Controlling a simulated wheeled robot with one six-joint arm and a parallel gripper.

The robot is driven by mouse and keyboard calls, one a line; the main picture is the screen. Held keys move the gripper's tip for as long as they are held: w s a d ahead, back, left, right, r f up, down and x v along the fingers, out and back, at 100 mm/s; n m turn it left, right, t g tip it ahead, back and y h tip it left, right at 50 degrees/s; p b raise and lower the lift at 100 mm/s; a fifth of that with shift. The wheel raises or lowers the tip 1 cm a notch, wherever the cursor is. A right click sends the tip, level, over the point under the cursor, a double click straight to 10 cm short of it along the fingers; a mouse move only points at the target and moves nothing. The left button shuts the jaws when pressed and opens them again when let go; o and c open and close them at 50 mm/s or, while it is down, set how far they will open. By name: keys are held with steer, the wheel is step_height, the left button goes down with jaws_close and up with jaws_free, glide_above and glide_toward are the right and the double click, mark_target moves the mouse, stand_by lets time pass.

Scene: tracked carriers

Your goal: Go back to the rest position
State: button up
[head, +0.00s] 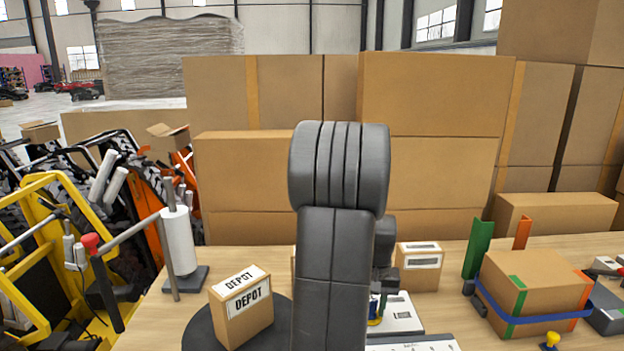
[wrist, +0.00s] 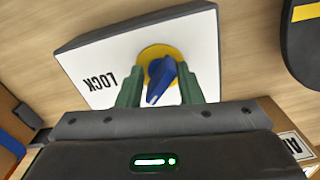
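In the wrist view my gripper (wrist: 160,73) has two green fingers standing apart, one on each side of a blue knob (wrist: 157,86). The knob sits on a yellow disc (wrist: 150,53) on a white panel marked LOCK (wrist: 92,72). The fingers look open, with gaps to the knob; whether either touches it is hard to tell. In the head view my arm rises in the middle and hides most of the gripper. Part of the white panel (head: 403,318) shows to the right of my arm.
A DEPOT box (head: 243,308) stands on a dark round plate (head: 199,332) at left. A small labelled box (head: 419,268) stands behind the panel. A blue-strapped carton (head: 533,283) is at right, by a green post (head: 478,248). Large cartons (head: 437,95) wall the back.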

steer(key=shift+n, duration=0.8)
step_height(320, 180, up, 13)
steer(key=shift+r, duration=0.1)
